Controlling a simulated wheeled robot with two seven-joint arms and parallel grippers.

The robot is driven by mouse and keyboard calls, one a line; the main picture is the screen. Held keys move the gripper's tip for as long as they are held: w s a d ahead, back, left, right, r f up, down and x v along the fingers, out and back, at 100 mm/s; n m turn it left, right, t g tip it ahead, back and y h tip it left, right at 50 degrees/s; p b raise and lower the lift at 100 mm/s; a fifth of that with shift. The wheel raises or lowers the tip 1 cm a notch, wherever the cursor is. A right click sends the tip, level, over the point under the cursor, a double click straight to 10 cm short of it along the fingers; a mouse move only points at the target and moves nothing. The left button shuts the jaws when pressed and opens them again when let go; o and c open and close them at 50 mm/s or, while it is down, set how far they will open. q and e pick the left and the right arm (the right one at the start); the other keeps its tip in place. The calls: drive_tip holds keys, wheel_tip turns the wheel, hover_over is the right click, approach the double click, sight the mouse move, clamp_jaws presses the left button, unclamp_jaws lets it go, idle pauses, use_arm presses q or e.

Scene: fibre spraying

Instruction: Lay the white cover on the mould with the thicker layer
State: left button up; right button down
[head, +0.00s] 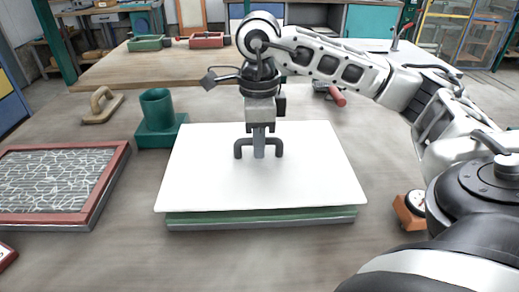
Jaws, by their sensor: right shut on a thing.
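The white cover (215,180) is a flat white sheet with a dark handle (278,148) standing on its middle. It lies over a green-edged mould (262,215), hiding that mould's inside. The cover looks slightly skewed to the mould beneath; I cannot tell whether it touches all round. My right gripper (259,150) points straight down and is shut on the cover's handle. Another mould (112,190) with a red frame stands at the left, uncovered, its grey bed crossed by white fibres. My left gripper is not in view.
A green cup on a square base (157,108) stands behind the cover's left corner. A wooden float (102,105) lies further left. A small orange-brown block with a round dial (411,208) sits at the right, near my arm. Bare table lies between the moulds.

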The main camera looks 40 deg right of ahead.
wheel_tip(320, 180, down, 2)
drive_tip(key=shift+f, duration=0.2)
drive_tip(key=shift+f, duration=0.1)
